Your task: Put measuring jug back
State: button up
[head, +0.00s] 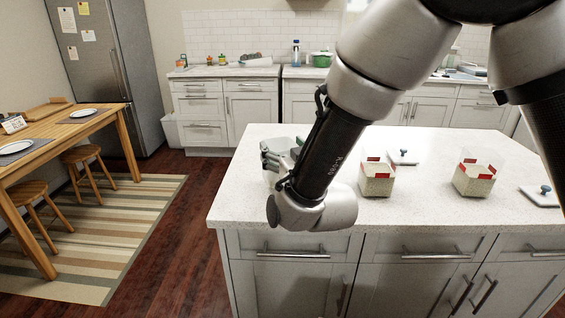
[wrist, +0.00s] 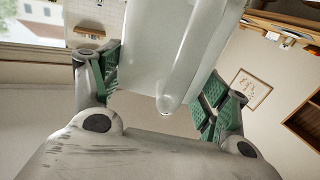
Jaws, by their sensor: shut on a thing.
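The measuring jug (wrist: 150,40) is pale and translucent, with a ridge-like handle down its side. In the wrist view it fills the upper middle, between the green pads of my gripper (wrist: 162,85). My gripper is shut on it. In the head view my gripper (head: 274,160) is above the left part of the island, partly hidden by my arm. Only a pale sliver of the jug (head: 284,142) shows behind the fingers there. I cannot tell its height above the worktop.
The white speckled island worktop (head: 240,190) carries two patterned open boxes with red flaps (head: 376,180) (head: 474,180). The back counter (head: 240,71) holds bottles and a green pot (head: 321,60). A dining table (head: 50,140) stands left.

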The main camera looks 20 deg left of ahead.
jog(key=shift+f, duration=1.4)
jog(key=o, duration=1.9)
jog(key=shift+f, duration=0.15)
jog(key=shift+s+d, duration=0.15)
jog(key=shift+s, duration=0.05)
jog(key=v, duration=1.1)
jog(key=shift+s+d+r, duration=0.15)
jog(key=shift+s+r, duration=0.05)
